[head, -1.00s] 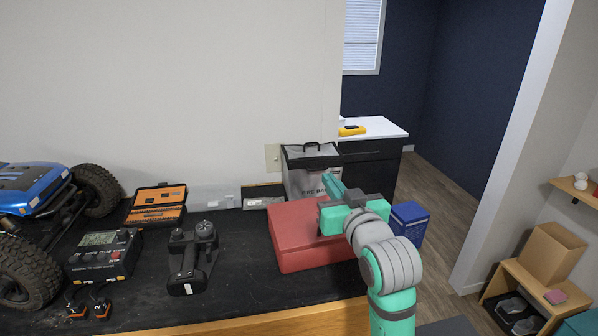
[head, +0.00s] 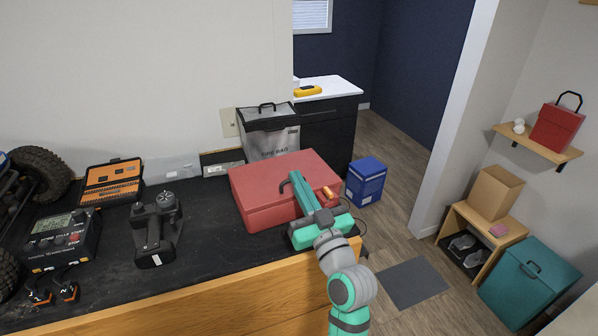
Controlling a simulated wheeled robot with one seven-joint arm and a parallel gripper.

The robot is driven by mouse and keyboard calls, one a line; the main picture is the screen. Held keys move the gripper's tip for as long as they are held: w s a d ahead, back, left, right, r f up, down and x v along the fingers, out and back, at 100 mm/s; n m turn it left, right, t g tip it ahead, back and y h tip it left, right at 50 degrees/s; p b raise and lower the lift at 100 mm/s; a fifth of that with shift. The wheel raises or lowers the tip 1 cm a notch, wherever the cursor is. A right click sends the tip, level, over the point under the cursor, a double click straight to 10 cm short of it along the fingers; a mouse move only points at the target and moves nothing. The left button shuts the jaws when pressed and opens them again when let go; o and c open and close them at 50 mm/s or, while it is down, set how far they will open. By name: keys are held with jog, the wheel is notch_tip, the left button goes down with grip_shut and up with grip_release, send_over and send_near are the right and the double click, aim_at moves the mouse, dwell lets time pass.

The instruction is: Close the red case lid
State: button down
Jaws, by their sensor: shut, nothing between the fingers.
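The red case (head: 262,206) sits on the black bench top near its right end. Its lid (head: 285,172) lies flat over the body, with a faint seam along the front and left sides. I cannot tell whether it is fully seated or latched. My gripper (head: 298,182) is shut and empty, its teal fingers pointing away over the lid. It covers part of the case's front right side. Whether the fingers touch the lid is unclear. A dark curved piece and a small orange piece show beside the fingers; I cannot tell what they belong to.
A fire bag (head: 272,142) stands behind the case, and a blue box (head: 366,181) is to its right beyond the bench. A controller (head: 156,228) and an orange-black case (head: 111,183) lie left. Bare bench top lies between the controller and the red case.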

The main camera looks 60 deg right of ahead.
jog(key=shift+s+f, duration=0.1)
jog(key=shift+f, duration=0.9)
notch_tip(320, 180, up, 5)
jog(key=s, duration=0.1)
jog(key=f+v, duration=0.1)
jog(key=v, duration=0.9)
jog(key=shift+w+f, duration=0.4)
